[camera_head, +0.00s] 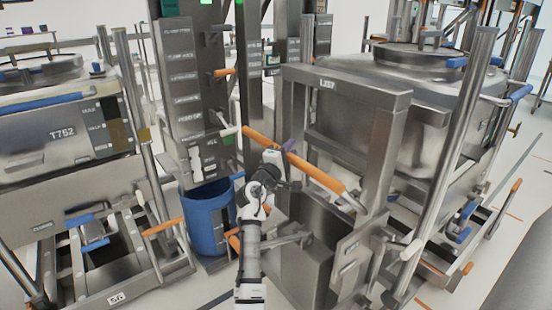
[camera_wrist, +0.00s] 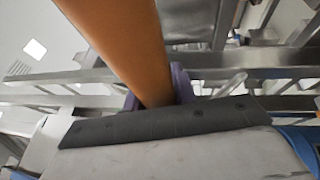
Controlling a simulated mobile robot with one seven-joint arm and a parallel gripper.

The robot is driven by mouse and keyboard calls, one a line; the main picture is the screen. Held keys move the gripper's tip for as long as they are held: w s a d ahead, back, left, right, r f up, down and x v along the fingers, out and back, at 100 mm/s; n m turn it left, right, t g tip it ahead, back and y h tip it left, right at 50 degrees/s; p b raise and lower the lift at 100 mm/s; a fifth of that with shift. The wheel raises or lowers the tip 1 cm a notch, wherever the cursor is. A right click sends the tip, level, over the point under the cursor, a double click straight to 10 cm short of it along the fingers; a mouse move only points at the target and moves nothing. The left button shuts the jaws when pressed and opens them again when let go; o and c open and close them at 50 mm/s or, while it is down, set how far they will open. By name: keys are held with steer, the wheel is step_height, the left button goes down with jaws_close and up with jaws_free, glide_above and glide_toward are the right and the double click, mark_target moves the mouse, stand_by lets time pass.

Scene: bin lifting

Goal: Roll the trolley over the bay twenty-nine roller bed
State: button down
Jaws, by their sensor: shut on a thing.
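My gripper (camera_head: 287,148) is shut on an orange push bar (camera_head: 318,174) of a steel trolley (camera_head: 345,85) in the middle of the head view. In the wrist view, the orange bar (camera_wrist: 125,45) runs between the purple fingers of my gripper (camera_wrist: 160,88). The trolley has an upright steel frame with a small label on its top beam, too small to read surely. Low steel beds with blue parts stand on the floor at the left (camera_head: 100,248) and right (camera_head: 455,228). I cannot read which one is bay twenty-nine.
A steel bin marked T752 (camera_head: 62,133) stands above the left bed. A large lidded steel vessel (camera_head: 440,75) stands behind the trolley at right. A blue tub (camera_head: 206,220) sits below a labelled steel column (camera_head: 180,80), close to my arm. Little free floor shows.

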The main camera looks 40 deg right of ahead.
steer(key=shift+w+d+t+b, duration=0.2)
steer(key=shift+w+d, duration=0.05)
steer(key=shift+d, duration=0.65)
steer(key=shift+w+d+t+b, duration=0.15)
steer(key=shift+w+d+t, duration=0.05)
steer(key=shift+d, duration=0.65)
steer(key=c, duration=1.2)
jaws_free()
steer(key=shift+w+a, duration=0.1)
steer(key=shift+w, duration=0.05)
steer(key=shift+o, duration=0.4)
steer(key=shift+s, duration=0.2)
steer(key=b+v, duration=0.1)
steer(key=v, duration=1.2)
steer(key=shift+a+b, duration=0.25)
steer(key=shift+b, duration=0.15)
steer(key=shift+s, duration=0.15)
